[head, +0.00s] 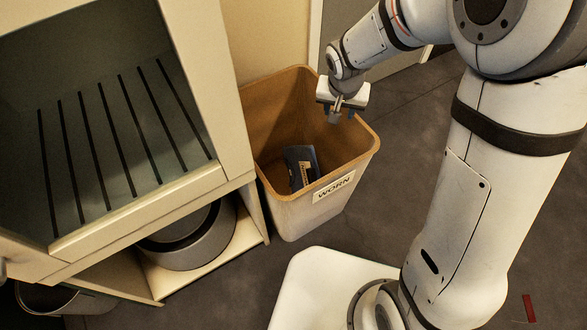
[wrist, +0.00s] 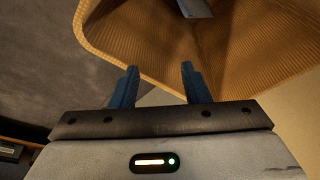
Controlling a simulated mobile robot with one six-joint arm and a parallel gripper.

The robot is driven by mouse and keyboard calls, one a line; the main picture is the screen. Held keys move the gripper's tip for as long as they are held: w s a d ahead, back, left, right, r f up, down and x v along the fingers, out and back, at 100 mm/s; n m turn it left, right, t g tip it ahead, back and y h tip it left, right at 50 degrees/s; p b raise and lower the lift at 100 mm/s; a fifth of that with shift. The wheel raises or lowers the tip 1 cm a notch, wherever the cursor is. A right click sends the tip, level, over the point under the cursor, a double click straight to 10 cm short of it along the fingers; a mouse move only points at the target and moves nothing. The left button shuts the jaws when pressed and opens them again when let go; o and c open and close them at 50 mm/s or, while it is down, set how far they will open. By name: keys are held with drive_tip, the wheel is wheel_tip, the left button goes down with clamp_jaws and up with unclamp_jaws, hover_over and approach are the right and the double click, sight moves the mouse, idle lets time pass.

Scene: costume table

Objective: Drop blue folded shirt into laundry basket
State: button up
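The laundry basket (head: 312,212) is a tan, square-mouthed bin with a label reading "WORN", standing on the floor in the head view. A dark blue folded item with a pale marking, which looks like the blue folded shirt (head: 301,168), is inside it, leaning near the front wall. In the wrist view the ribbed inside of the basket (wrist: 240,50) fills the top, with a small part of a grey-blue thing (wrist: 195,8) at the top edge. My gripper (head: 340,116) is over the basket's right rim. Its two blue fingers (wrist: 158,85) are apart with nothing between them.
A cream cabinet (head: 225,120) with a slatted shelf stands left of the basket. A round grey container (head: 190,240) sits in its lower opening. Dark floor (head: 420,130) is clear to the right of the basket. A small red strip (head: 529,308) lies at the lower right.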

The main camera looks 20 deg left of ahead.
drive_tip(key=shift+r, duration=0.1)
drive_tip(key=p+v, duration=0.3)
drive_tip(key=v, duration=0.4)
drive_tip(key=shift+r, duration=0.25)
drive_tip(key=shift+s, duration=0.15)
drive_tip(key=s+d+r+p, duration=0.5)
drive_tip(key=d+r+p, duration=0.2)
drive_tip(key=r+p, duration=0.3)
drive_tip(key=s+d+r+p, duration=0.5)
drive_tip(key=r+p, duration=0.5)
drive_tip(key=r, duration=0.5)
drive_tip(key=s+d+r+p, duration=0.6)
drive_tip(key=d+r+p, duration=0.3)
drive_tip(key=r, duration=0.4)
drive_tip(key=shift+r+m+p, duration=0.2)
drive_tip(key=shift+m+p, duration=0.2)
drive_tip(key=shift+p, duration=0.1)
drive_tip(key=shift+c, duration=0.4)
drive_tip(key=shift+w, duration=0.1)
drive_tip(key=shift+c, duration=0.3)
